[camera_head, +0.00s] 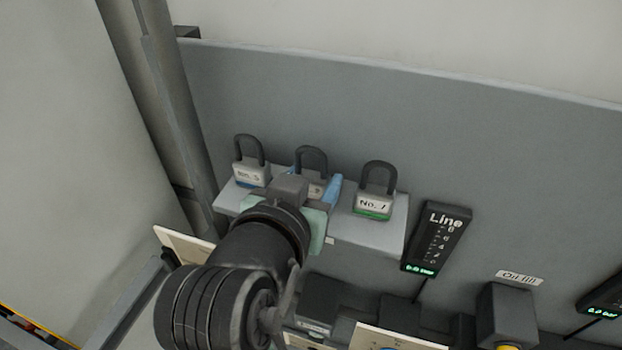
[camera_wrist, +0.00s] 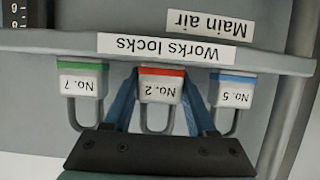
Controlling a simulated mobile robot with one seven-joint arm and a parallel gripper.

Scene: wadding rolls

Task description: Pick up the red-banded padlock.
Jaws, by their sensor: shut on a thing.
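The red-banded padlock, labelled No. 2, is the middle one of three on a grey shelf (camera_head: 387,236). Its red band and white label show upside down in the wrist view (camera_wrist: 160,88); in the head view its dark shackle (camera_head: 312,154) shows, with most of its body hidden behind my gripper. My gripper (camera_head: 317,184) has its blue fingers on both sides of this padlock's body and is shut on it. In the wrist view the gripper (camera_wrist: 158,82) spans the padlock between its fingertips. The padlock appears to be upright at the shelf.
A blue-banded padlock (camera_head: 251,172), No. 5, stands left and a green-banded one (camera_head: 374,198), No. 7, stands right, both close to the fingers. A grey panel (camera_head: 420,130) rises behind. A black Line display (camera_head: 436,238) is right of the shelf. A post (camera_head: 175,120) stands left.

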